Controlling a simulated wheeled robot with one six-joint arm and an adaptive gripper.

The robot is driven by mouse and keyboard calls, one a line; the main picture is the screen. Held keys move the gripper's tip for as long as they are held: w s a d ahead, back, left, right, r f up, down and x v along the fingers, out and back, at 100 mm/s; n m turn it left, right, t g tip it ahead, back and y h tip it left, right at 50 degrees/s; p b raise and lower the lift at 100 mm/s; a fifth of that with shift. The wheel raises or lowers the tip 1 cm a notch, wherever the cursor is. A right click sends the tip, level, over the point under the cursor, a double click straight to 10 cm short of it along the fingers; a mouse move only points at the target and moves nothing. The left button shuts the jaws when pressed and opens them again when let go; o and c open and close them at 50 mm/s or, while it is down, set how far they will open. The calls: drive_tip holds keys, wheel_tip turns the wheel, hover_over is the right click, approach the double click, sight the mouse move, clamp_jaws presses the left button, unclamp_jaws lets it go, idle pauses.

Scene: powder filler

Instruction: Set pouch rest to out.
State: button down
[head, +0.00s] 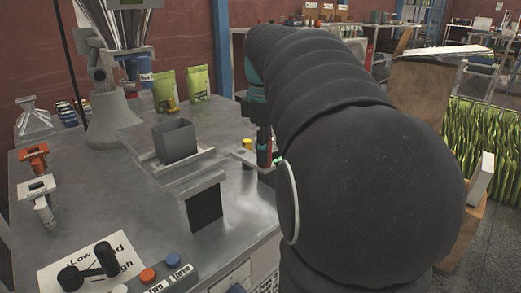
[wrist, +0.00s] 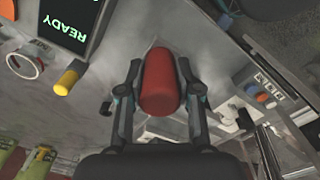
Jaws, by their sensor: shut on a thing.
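A red rounded, handle-like piece (wrist: 159,85) sits between the two fingers of my gripper (wrist: 159,72) in the wrist view, and the fingers are closed against its sides.
A steel filler hopper (head: 118,25) stands at the back left, with green pouches (head: 197,82) to its right. A READY screen (wrist: 68,28) and a yellow knob (wrist: 67,80) show in the wrist view. Orange and blue buttons (head: 148,274) line the front edge.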

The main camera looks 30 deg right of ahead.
drive_tip(key=c, duration=0.8)
unclamp_jaws()
drive_tip(key=shift+s+d, duration=0.1)
drive_tip(key=shift+s, duration=0.2)
drive_tip(key=shift+w+r, duration=0.1)
drive_tip(key=shift+r, duration=0.45)
wheel_tip(320, 180, up, 11)
drive_tip(key=shift+s+a+f, duration=0.2)
drive_tip(key=shift+a, duration=0.25)
drive_tip(key=s+a+f+m+t, duration=0.2)
drive_tip(key=s+a+f+m, duration=0.1)
drive_tip(key=f, duration=0.4)
drive_tip(key=s+a+f+m+t+p, duration=0.1)
drive_tip(key=s+a+f+m, duration=0.2)
drive_tip(key=s+a+f, duration=0.2)
drive_tip(key=s+a+f+m+t+p, duration=0.1)
drive_tip(key=s+a+f+m+t, duration=0.1)
drive_tip(key=s+a+f, duration=0.3)
drive_tip(key=shift+a+f+m+t, duration=0.1)
drive_tip(key=shift+a+f+m, duration=0.15)
drive_tip(key=shift+a+f, duration=0.5)
drive_tip(key=shift+a+f+m+t, duration=0.15)
drive_tip(key=shift+a+f, duration=0.35)
drive_tip(key=shift+f, duration=0.5)
drive_tip(key=shift+a+f+m+t, duration=0.1)
drive_tip(key=shift+a+f+m, duration=0.2)
drive_tip(key=shift+a+f, duration=0.45)
